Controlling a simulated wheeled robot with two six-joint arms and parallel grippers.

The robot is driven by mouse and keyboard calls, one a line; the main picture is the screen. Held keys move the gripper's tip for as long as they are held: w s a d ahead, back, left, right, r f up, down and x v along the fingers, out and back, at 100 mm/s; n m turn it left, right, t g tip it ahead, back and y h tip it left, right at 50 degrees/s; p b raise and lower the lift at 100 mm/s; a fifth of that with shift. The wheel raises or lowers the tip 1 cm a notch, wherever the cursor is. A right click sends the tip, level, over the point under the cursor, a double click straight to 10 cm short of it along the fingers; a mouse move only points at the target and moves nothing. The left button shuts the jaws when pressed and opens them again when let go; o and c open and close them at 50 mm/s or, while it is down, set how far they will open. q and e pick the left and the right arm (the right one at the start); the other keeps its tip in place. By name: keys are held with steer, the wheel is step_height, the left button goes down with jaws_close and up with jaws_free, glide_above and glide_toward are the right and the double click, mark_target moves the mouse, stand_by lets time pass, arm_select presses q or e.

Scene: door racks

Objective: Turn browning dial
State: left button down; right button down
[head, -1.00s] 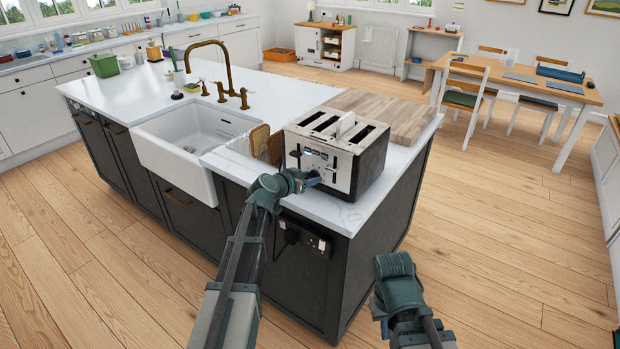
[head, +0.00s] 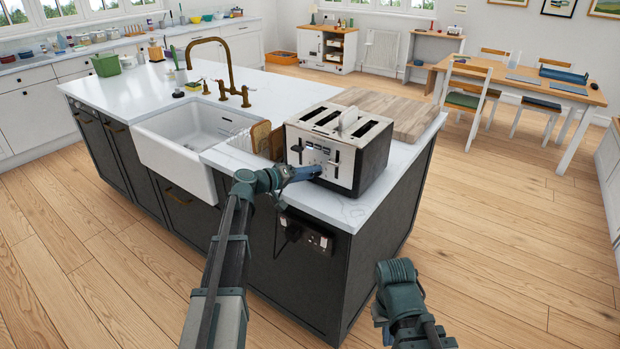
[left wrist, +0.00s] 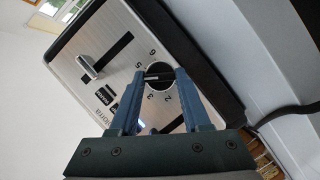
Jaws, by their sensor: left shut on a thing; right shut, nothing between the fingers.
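The toaster (head: 345,150) stands on the front right of the island's white counter. Its browning dial (left wrist: 159,72) is a dark round knob ringed by numbers, next to the lever slots on the silver front in the left wrist view. My left gripper (head: 318,171) reaches the toaster's front in the head view, and its fingers hide the dial there. In the left wrist view the two blue fingers (left wrist: 158,92) sit on either side of the dial, shut on it. My right arm shows low in the head view, but its fingertips are not visible.
A wooden board (head: 400,112) lies behind the toaster. The sink (head: 185,135) is to the left, with a rack holding brown boards (head: 262,138) between. A socket with a plug (head: 308,237) is on the island's side. A dark cord runs beside the toaster in the left wrist view.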

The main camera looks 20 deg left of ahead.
arm_select(q)
steer(key=n+h+b, duration=0.1)
steer(key=n+b, duration=0.1)
steer(key=f+n+h+b, duration=0.1)
steer(key=n+b, duration=0.1)
steer(key=n, duration=0.1)
steer(key=shift+t+h+b, duration=0.3)
steer(key=shift+b, duration=0.05)
steer(key=n+t+b, duration=0.1)
steer(key=n+b, duration=0.1)
steer(key=n, duration=0.1)
steer(key=shift+n+h+b, duration=0.3)
steer(key=shift+h, duration=0.1)
steer(key=shift+n+t+b, duration=0.35)
steer(key=shift+n+t, duration=0.05)
steer(key=shift+n, duration=0.2)
steer(key=shift+r+n, duration=0.1)
steer(key=shift+n, duration=0.2)
steer(key=shift+c, duration=1.8)
jaws_free()
steer(key=shift+a, duration=0.1)
steer(key=b+v, duration=0.2)
steer(key=v, duration=1.1)
steer(key=shift+s+a, duration=0.2)
steer(key=shift+s, duration=0.1)
